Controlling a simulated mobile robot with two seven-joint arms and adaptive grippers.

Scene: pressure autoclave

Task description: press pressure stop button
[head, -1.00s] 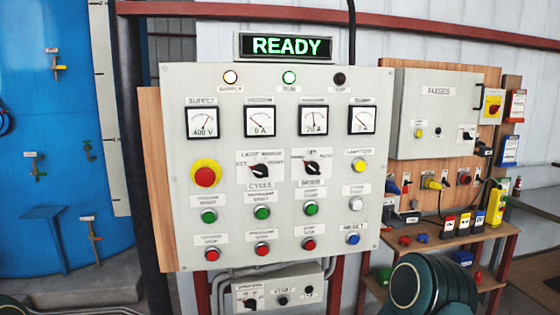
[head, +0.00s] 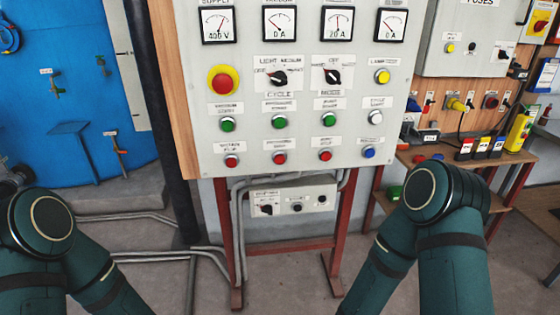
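The control panel (head: 300,190) is a light grey board facing me. Its bottom row has three red buttons: a left one (head: 232,160), a middle one (head: 279,157) and a right one (head: 325,155). The label above the middle red button is blurred but appears to read pressure stop. A green button (head: 279,122) sits directly above it. Nothing touches these buttons. Only green links of my two arms show, at the lower left and lower right. Both grippers are outside the picture.
A red emergency knob on yellow (head: 223,80), two black selectors and a blue button (head: 369,153) share the panel. A small switch box (head: 292,201) hangs below, between red legs. A wooden shelf (head: 460,158) with tools stands right. Floor in front looks clear.

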